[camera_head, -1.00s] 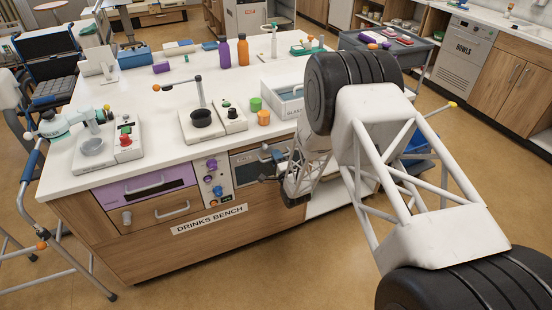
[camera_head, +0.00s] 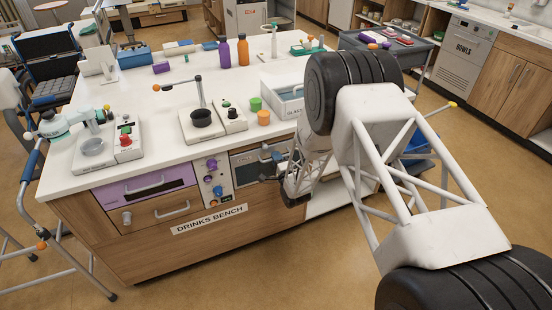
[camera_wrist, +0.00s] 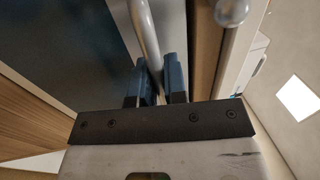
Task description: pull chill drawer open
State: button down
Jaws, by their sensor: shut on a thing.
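A dark-fronted drawer (camera_head: 246,167) with a pale frame sits in the front of the drinks bench, right of a panel of knobs. I cannot read a chill label on it. It looks closed, though my arm hides its right part. My gripper (camera_head: 273,172) is at the right side of this front. In the wrist view the two blue fingers of my gripper (camera_wrist: 162,72) are shut on a grey bar handle (camera_wrist: 145,28), one finger on each side. The dark front (camera_wrist: 70,55) fills the left of that view.
A purple drawer (camera_head: 120,194) and a wooden drawer (camera_head: 145,214) are at the bench's left. The knob panel (camera_head: 213,188) is just left of the dark front. Above, a pale tray (camera_head: 284,107) and cups stand on the worktop. The floor in front is clear.

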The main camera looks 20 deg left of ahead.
jog(key=r+v, duration=0.2)
jog(key=v, duration=0.8)
jog(key=r+v, duration=0.1)
jog(key=v, duration=0.9)
jog(key=shift+s+d+r, duration=0.3)
jog(key=shift+s+d, duration=0.15)
jog(key=c, duration=1.2)
grip_release()
jog(key=shift+v, duration=3.85)
